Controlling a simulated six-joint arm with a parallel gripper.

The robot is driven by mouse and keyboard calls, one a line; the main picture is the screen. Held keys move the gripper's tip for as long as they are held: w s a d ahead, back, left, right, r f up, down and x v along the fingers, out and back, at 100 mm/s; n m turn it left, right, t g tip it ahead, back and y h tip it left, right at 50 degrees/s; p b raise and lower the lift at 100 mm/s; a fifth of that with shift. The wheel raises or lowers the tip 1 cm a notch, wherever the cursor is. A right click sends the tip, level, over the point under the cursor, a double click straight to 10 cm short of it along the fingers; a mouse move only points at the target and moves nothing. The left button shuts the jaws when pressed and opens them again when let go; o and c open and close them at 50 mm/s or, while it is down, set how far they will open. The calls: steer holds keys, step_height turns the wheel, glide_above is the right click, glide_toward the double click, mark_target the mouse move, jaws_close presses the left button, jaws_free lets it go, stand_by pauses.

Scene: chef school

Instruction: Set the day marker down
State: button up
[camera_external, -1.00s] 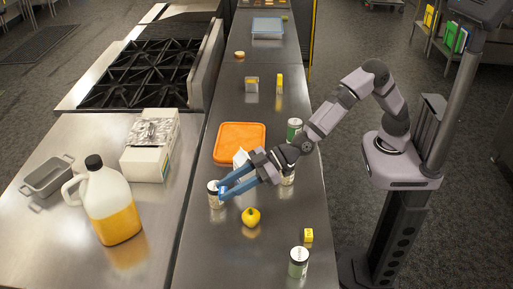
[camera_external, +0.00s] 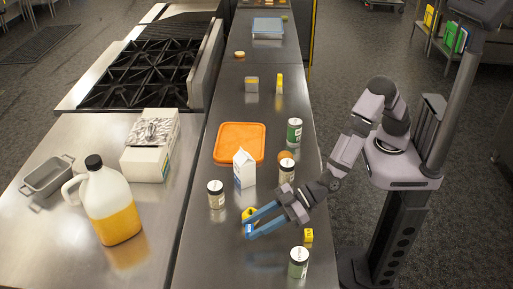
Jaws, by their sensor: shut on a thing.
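My gripper (camera_external: 249,230) is shut on a small blue-and-white thing, which I take to be the day marker (camera_external: 249,229); its details are too small to read. The fingers hold it over the metal counter (camera_external: 215,260), in front of a yellow fruit or vegetable (camera_external: 249,213) that they partly hide. I cannot tell whether the marker touches the counter.
A lidded jar (camera_external: 216,195) stands to the left of my gripper and another jar (camera_external: 298,263) to the lower right. A small yellow cube (camera_external: 308,235) lies to the right. A milk carton (camera_external: 244,170), an orange board (camera_external: 240,143) and more jars stand behind.

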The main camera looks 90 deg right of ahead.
mark_target(258, 244)
steer(key=shift+f+p, duration=0.4)
steer(key=shift+f, duration=2.45)
steer(key=shift+f, duration=0.2)
steer(key=o, duration=1)
steer(key=shift+r, duration=0.1)
steer(key=shift+r, duration=0.2)
steer(key=shift+s+d, duration=0.1)
steer(key=shift+s, duration=0.2)
steer(key=b+v, duration=0.2)
steer(key=v, duration=0.9)
steer(key=shift+s, duration=0.15)
